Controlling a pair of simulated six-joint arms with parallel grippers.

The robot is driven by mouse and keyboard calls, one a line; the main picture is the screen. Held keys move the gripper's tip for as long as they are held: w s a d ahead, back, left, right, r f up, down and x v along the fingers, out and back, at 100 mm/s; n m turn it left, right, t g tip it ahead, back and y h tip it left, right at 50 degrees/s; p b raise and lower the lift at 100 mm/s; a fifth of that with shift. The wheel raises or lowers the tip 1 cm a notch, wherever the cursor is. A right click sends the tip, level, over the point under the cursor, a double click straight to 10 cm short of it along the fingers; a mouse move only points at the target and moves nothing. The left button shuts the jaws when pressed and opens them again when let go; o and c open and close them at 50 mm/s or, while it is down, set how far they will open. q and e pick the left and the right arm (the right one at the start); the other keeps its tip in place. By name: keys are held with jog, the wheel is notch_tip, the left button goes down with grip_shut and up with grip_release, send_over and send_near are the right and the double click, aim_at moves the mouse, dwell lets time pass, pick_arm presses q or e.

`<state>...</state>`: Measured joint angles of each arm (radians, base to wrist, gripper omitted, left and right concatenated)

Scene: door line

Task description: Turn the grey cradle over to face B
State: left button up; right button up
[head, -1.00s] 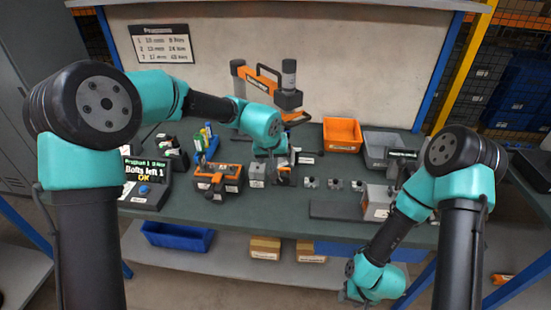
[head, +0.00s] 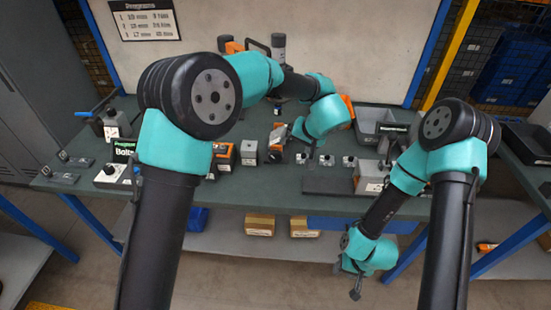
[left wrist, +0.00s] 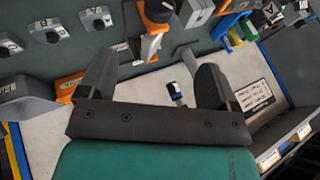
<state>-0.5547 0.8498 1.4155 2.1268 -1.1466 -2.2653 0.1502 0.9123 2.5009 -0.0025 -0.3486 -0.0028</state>
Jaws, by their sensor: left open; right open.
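No label names the cradle for certain. A grey block with a white label (head: 249,151) stands on the bench, and a grey and orange piece (head: 277,142) is right of it; the latter appears at the top of the left wrist view (left wrist: 155,22). Small grey knobs stand in a row; A (left wrist: 97,18), B (left wrist: 50,30) and C (left wrist: 7,45) are lettered. My left gripper (head: 306,147) is over the bench near these knobs; its fingers (left wrist: 155,82) are spread and empty. My right gripper (head: 355,288) hangs low in front of the bench, empty; its fingers are small there.
A grey bin (head: 368,117) and a partly hidden orange bin stand at the back right. A grey box (head: 369,177) stands by a dark plate (head: 326,186). A display (head: 122,150) is at left. My left arm hides part of the bench.

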aim_at(277, 156)
pick_arm(q)
jog(key=x, duration=1.7)
jog(key=shift+w+a+f, duration=0.1)
jog(key=shift+f, duration=0.05)
jog(key=c, duration=0.9)
